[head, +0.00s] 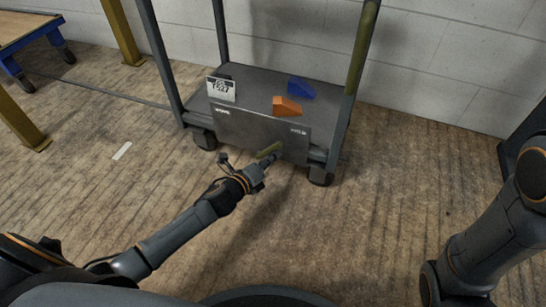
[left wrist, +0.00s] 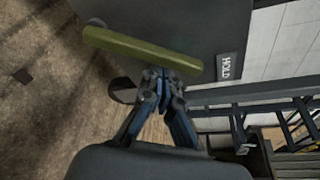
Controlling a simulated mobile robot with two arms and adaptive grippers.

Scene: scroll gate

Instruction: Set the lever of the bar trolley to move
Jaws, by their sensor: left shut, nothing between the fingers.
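The bar trolley (head: 250,80) stands against the wall in the head view, with a grey front panel (head: 250,125). The panel has a left label (head: 222,110) that seems to read MOVE and a right label (head: 298,130); the left wrist view shows a HOLD label (left wrist: 229,66). The olive-green lever (head: 269,150) is a slanted bar low on the panel, its one end near the HOLD label in the left wrist view (left wrist: 135,48). My left gripper (head: 274,159) is shut and empty, fingertips (left wrist: 162,73) right at the lever's edge; contact is unclear. My right gripper is out of view.
An orange wedge (head: 287,105), a blue wedge (head: 300,88) and a small sign (head: 221,89) are on the trolley deck. Yellow posts (head: 122,35) and a bench (head: 22,30) stand at the left. The wooden floor (head: 400,190) in front is clear.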

